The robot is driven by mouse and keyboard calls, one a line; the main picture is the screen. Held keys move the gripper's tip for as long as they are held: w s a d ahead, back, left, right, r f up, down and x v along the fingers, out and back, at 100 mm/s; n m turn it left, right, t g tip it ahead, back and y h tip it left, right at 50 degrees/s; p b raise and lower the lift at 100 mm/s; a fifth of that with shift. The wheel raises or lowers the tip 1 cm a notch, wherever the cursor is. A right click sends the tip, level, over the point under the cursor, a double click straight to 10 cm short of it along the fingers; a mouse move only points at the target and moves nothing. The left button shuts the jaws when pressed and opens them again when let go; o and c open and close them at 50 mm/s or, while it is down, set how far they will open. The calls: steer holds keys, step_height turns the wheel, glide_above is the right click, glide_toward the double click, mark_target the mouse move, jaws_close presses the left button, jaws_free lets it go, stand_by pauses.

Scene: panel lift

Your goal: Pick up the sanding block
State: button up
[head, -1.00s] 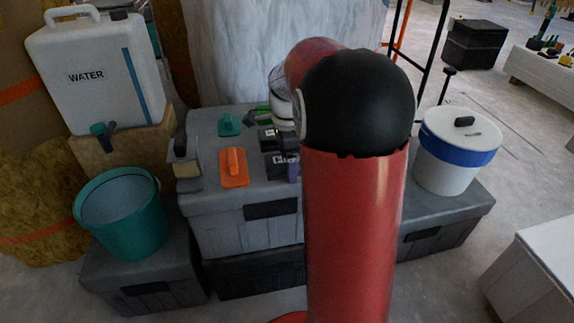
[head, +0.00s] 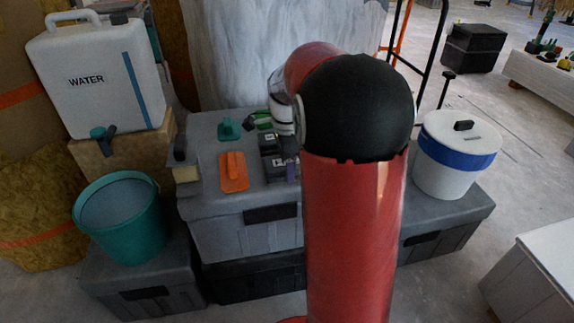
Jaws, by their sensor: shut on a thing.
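My gripper (head: 289,148) is over the right part of the grey crate's lid, mostly hidden behind my red and black arm. It is shut on a small purple piece, which I take to be the sanding block (head: 292,172). Only a narrow strip of the block shows, left of my arm. Its far side and the fingertips are hidden. I cannot tell whether the block is clear of the lid.
The grey crate (head: 222,212) also bears an orange handled float (head: 232,173), a green handled tool (head: 228,129), dark boxes (head: 274,168) and a cream-and-grey piece (head: 186,172). A teal bucket (head: 122,222) stands left, a white lidded bucket (head: 450,170) right.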

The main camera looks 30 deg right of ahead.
step_height(320, 180, up, 20)
steer(key=p, duration=0.2)
steer(key=shift+p, duration=0.35)
steer(key=shift+f, duration=0.15)
